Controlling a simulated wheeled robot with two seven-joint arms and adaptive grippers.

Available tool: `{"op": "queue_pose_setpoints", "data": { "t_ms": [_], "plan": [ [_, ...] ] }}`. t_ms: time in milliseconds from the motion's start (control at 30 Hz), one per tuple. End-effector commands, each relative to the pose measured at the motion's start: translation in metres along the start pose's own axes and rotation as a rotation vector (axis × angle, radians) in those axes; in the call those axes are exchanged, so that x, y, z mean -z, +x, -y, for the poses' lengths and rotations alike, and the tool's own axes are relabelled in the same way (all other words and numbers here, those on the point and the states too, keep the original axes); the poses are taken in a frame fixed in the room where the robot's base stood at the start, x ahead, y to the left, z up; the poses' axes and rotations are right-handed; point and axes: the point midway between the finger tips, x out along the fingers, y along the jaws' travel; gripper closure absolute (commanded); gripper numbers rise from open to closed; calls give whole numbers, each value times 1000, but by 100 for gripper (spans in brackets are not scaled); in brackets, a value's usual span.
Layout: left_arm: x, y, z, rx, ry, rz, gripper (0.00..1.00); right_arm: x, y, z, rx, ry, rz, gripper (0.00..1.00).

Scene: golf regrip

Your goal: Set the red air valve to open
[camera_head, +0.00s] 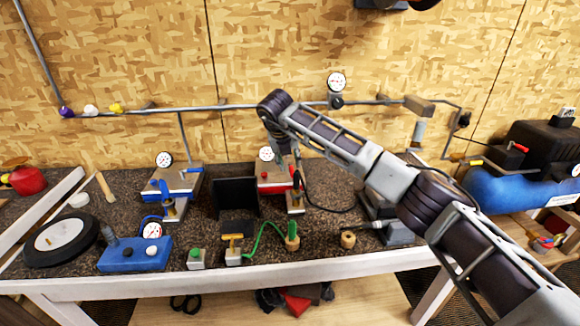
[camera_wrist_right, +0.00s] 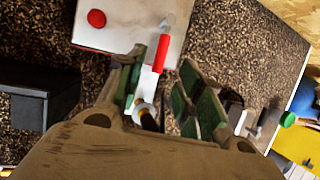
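The red air valve handle (camera_wrist_right: 160,52) is a short red lever on a pale metal plate in the right wrist view, lying roughly in line with my fingers. In the head view it shows small and red (camera_head: 296,180) beside a red-based gauge unit (camera_head: 272,185). My right gripper (camera_wrist_right: 163,78) is open, its two green-padded fingers on either side of the lever's near end; I cannot tell whether they touch it. In the head view this gripper (camera_head: 286,156) hangs over the unit and partly hides it. My left gripper is not in view.
A black box (camera_head: 235,196) stands left of the red unit. A blue gauge unit (camera_head: 175,186), a blue box (camera_head: 135,255) and a wheel (camera_head: 62,240) are further left. A green tool (camera_head: 292,238) and wooden knob (camera_head: 348,240) stand near the front edge.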

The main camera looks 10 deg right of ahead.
Motion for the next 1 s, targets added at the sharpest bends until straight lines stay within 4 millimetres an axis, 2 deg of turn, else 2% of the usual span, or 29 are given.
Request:
{"op": "queue_pose_setpoints", "data": {
  "t_ms": [200,400,600,1000],
  "plan": [
    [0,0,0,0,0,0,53,-1,-34,0,0,-1,3,64],
    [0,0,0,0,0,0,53,0,-54,0,-1,0,1,64],
    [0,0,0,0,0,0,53,0,-62,0,0,-1,0,64],
    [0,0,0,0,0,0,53,0,-63,0,0,-1,0,64]
  ]
}}
